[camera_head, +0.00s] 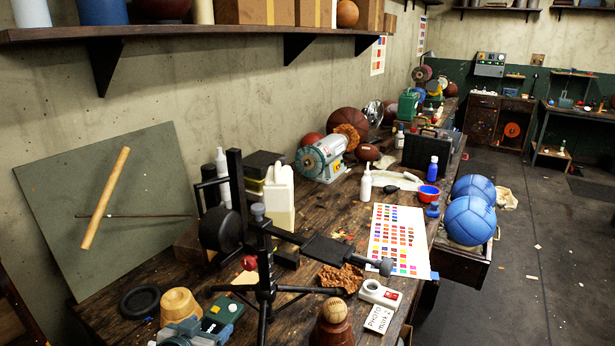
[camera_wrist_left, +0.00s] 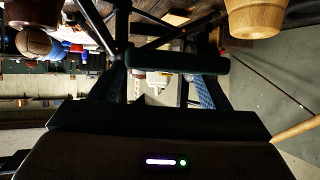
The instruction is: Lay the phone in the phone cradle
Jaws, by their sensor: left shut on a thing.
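A black tripod stand (camera_head: 265,262) stands on the workbench. Its horizontal arm carries a dark flat plate (camera_head: 330,248), apparently the phone cradle, with nothing visible lying on it. My left gripper (camera_head: 196,328) is at the bottom left of the head view, low in front of the stand. It is shut on the phone (camera_head: 222,309), which looks dark green with a small pale patch and a red spot. In the left wrist view the phone (camera_wrist_left: 175,62) shows edge-on as a teal bar between the blue-padded fingers. The stand's legs are behind it. My right gripper is not in view.
A wooden cup (camera_head: 180,305) is close left of my left gripper, with a black ring (camera_head: 140,301) beyond it. A white jug (camera_head: 279,203) stands behind the stand. A colour chart (camera_head: 399,240) lies farther right.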

